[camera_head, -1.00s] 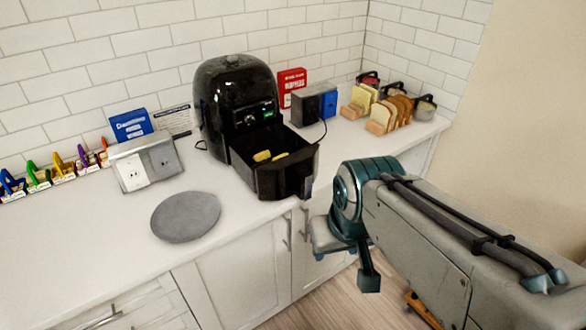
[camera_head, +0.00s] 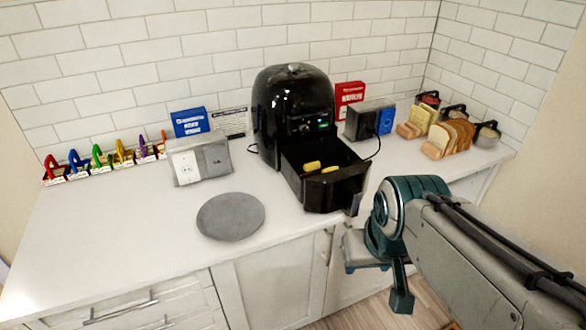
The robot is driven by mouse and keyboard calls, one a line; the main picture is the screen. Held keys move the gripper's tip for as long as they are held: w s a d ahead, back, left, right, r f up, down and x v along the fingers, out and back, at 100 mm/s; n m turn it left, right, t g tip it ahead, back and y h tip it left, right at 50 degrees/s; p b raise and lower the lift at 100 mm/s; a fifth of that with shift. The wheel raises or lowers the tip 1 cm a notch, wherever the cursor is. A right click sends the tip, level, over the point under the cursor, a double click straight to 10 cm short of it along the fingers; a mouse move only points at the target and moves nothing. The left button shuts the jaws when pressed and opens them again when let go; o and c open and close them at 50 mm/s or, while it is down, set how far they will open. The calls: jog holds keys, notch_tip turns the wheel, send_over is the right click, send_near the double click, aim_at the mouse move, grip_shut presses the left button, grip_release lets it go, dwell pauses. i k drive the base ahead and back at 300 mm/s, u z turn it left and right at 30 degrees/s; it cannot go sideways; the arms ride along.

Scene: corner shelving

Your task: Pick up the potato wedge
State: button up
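Two small yellow potato wedges lie in the open drawer (camera_head: 335,193) of a black air fryer (camera_head: 292,100). One potato wedge (camera_head: 312,166) is left of the other potato wedge (camera_head: 330,170). They lie close together on the dark drawer floor. My arm comes in from the lower right, and its teal and grey end, with my gripper (camera_head: 382,278), is low in front of the counter, right of and below the drawer. It is apart from the wedges. I cannot make out whether its fingers are open or shut.
A grey round plate (camera_head: 230,216) lies on the white counter (camera_head: 120,225), left of the drawer. A socket box (camera_head: 199,159) stands behind it. Bread slices (camera_head: 450,137) stand in a rack at the right. A cable runs beside the drawer. The counter's front left is clear.

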aim_at(306, 175)
jog(key=u, duration=0.1)
jog(key=i, duration=0.4)
jog(key=z, duration=0.4)
jog(key=k, duration=1.2)
jog(key=z, duration=0.75)
jog(key=i, duration=1.2)
jog(key=u, duration=1.3)
jog(key=i, duration=0.85)
jog(key=u, duration=0.95)
